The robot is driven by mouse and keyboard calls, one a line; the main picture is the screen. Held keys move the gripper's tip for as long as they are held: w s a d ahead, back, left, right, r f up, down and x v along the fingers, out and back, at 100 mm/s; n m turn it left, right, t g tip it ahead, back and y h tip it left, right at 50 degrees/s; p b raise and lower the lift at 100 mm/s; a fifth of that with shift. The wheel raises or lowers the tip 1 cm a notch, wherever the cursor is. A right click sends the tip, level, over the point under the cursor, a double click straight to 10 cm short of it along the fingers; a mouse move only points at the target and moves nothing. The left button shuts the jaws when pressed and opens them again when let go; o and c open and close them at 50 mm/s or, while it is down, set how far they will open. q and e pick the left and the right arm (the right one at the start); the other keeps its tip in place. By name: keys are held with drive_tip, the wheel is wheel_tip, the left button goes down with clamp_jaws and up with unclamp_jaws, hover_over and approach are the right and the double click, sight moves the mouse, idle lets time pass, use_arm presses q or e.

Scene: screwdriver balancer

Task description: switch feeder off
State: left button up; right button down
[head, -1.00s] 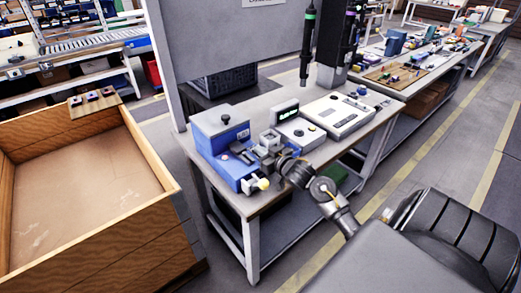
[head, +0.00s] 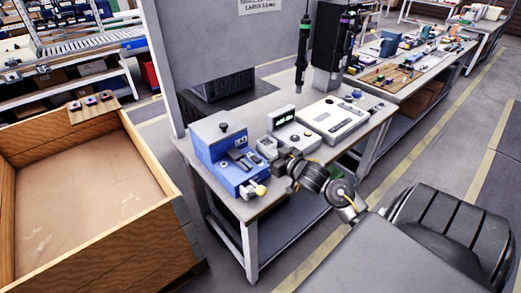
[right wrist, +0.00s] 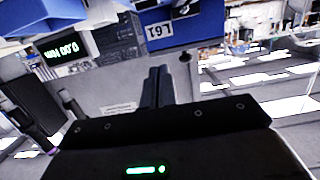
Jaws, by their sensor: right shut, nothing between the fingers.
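The switch's position is too small to read. My right gripper (head: 278,159) is just right of the box, apart from it. In the right wrist view its dark fingers (right wrist: 157,87) are together and empty, with a blue labelled face (right wrist: 185,28) beyond them. My left gripper is not in view.
A small grey unit (head: 267,147), a box with a green display (head: 287,117) and a white device (head: 333,118) stand close behind my right gripper. A green-ringed screwdriver (head: 302,50) hangs above the bench (head: 265,98). A large wooden crate (head: 100,245) is at left.

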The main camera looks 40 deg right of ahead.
drive_tip(key=s, duration=0.1)
drive_tip(key=s+r, duration=0.1)
drive_tip(key=s, duration=0.1)
drive_tip(key=shift+r, duration=0.1)
idle(0.6)
